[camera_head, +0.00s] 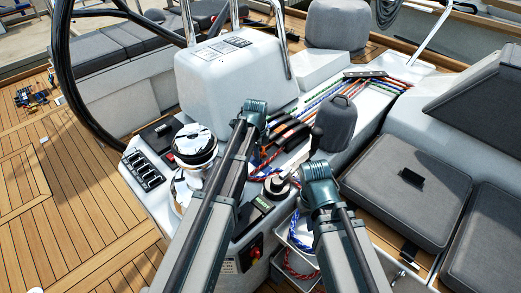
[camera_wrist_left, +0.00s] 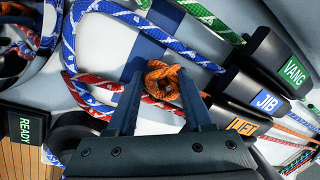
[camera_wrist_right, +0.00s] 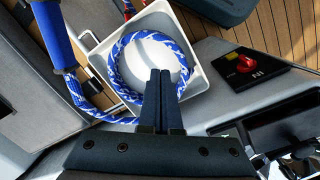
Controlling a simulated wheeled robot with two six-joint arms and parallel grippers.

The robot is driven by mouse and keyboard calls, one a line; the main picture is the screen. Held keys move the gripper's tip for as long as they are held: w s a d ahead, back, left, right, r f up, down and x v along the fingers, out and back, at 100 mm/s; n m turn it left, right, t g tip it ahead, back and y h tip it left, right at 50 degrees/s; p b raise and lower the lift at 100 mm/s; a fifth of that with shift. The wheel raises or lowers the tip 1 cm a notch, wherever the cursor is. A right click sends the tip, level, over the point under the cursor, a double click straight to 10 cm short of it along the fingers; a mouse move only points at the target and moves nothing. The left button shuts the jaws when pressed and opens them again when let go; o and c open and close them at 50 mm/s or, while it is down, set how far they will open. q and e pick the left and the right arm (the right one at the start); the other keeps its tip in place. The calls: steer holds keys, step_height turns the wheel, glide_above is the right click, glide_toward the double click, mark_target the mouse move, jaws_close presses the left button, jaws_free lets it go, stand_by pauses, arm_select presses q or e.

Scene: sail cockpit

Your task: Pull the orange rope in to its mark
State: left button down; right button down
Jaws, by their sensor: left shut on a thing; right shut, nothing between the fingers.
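In the left wrist view the orange rope (camera_wrist_left: 163,78) shows as a short bight between the fingers of my left gripper (camera_wrist_left: 160,72), which is shut on it. An orange LIFT label (camera_wrist_left: 243,126) is on a dark clutch just right of it, beside the JIB (camera_wrist_left: 266,102) and VANG (camera_wrist_left: 293,71) clutches. I cannot make out a mark on the orange rope. In the head view my left arm's end (camera_head: 255,108) is beside the clutches, its fingers hidden. My right gripper (camera_wrist_right: 160,72) is shut and empty above a white tray (camera_wrist_right: 193,73) holding coiled blue rope (camera_wrist_right: 117,62).
Blue-white rope (camera_wrist_left: 190,12) and red rope (camera_wrist_left: 95,80) lie close around my left fingers. A chrome winch (camera_head: 195,145) stands left of my left arm. A READY display (camera_wrist_left: 26,125) is at lower left of the left wrist view. A red switch (camera_wrist_right: 245,64) is right of the tray.

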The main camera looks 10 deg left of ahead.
arm_select(q)
steer(key=s+a, duration=0.1)
steer(key=s, duration=0.1)
steer(key=s+a, duration=0.1)
steer(key=s, duration=0.1)
steer(key=s+a, duration=0.1)
steer(key=shift+s+a, duration=0.35)
steer(key=shift+s, duration=0.05)
steer(key=shift+c, duration=1.5)
jaws_free()
steer(key=shift+w, duration=0.1)
steer(key=shift+r, duration=0.15)
step_height(320, 180, up, 13)
steer(key=s+p, duration=0.2)
steer(key=p, duration=1.1)
steer(key=shift+s+p, duration=0.3)
steer(key=shift+r, duration=0.1)
